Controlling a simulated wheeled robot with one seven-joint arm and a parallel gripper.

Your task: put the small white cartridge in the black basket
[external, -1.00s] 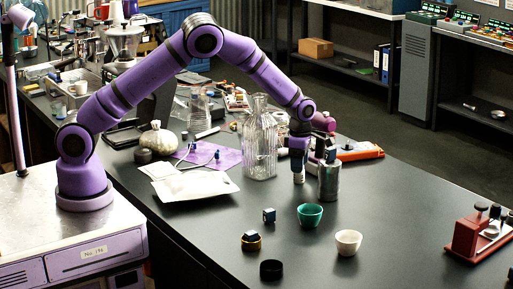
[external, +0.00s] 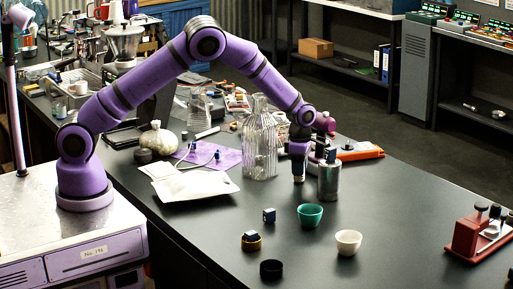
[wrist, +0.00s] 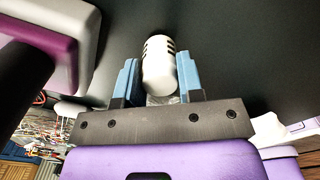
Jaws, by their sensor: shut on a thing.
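The small white cartridge (wrist: 158,62), with dark slots near its end, sits between the blue fingers of my gripper (wrist: 157,72) in the wrist view. The fingers are shut on it. In the external view my gripper (external: 299,178) is low over the dark table, just left of a metal canister; the cartridge is mostly hidden there. A small round black container (external: 271,269), which looks like the black basket, stands at the table's near edge, apart from my gripper. Its inside is too dark to make out.
The metal canister (external: 329,181) stands close to my gripper's right, and a clear ribbed bottle (external: 260,145) stands to its left. A green cup (external: 310,215), a white cup (external: 348,242), a small dark cube (external: 269,215) and a brass ring (external: 251,243) stand nearer the front.

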